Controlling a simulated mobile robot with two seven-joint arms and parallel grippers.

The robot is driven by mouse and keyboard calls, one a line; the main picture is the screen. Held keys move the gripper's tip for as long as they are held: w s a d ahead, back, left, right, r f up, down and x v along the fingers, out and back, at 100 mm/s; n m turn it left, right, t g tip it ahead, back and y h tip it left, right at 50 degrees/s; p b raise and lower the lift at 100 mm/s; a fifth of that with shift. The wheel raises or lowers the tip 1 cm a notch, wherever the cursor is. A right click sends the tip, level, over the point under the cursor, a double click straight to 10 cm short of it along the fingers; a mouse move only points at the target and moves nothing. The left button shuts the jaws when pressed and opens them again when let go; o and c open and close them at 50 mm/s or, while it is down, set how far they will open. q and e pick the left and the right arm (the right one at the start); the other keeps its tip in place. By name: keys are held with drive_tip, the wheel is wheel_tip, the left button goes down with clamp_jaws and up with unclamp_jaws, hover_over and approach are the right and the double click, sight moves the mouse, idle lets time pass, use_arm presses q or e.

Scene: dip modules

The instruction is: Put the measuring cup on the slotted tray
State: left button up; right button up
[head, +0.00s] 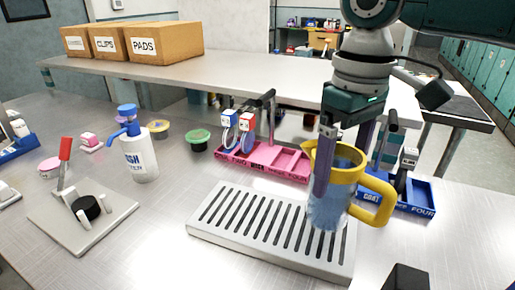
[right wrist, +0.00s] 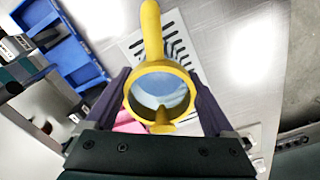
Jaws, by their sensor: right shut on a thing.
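The measuring cup (head: 340,190) has a clear bluish body, a yellow rim and a yellow handle pointing right. My right gripper (head: 341,165) is shut on its body from above, with a purple finger on each side. The cup is upright at the right end of the grey slotted tray (head: 232,231). I cannot tell whether its base touches the slats. In the right wrist view the cup's yellow rim (right wrist: 160,68) lies between the fingers, and part of the slotted tray (right wrist: 181,36) shows beyond the handle. My left gripper is not in view.
A pink tray (head: 270,162) stands behind the slotted tray, and a blue tray (head: 419,203) is to the right behind the cup. A white pump bottle (head: 139,160) and a grey plate with a red-handled tool (head: 80,222) are left. Boxes (head: 153,44) sit on the rear table.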

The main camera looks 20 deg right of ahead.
drive_tip(key=shift+f, duration=1.95)
drive_tip(key=o, duration=1.2)
drive_tip(key=shift+f, duration=0.1)
drive_tip(key=shift+c, duration=0.2)
wheel_tip(320, 180, up, 12)
drive_tip(key=shift+r, duration=0.15)
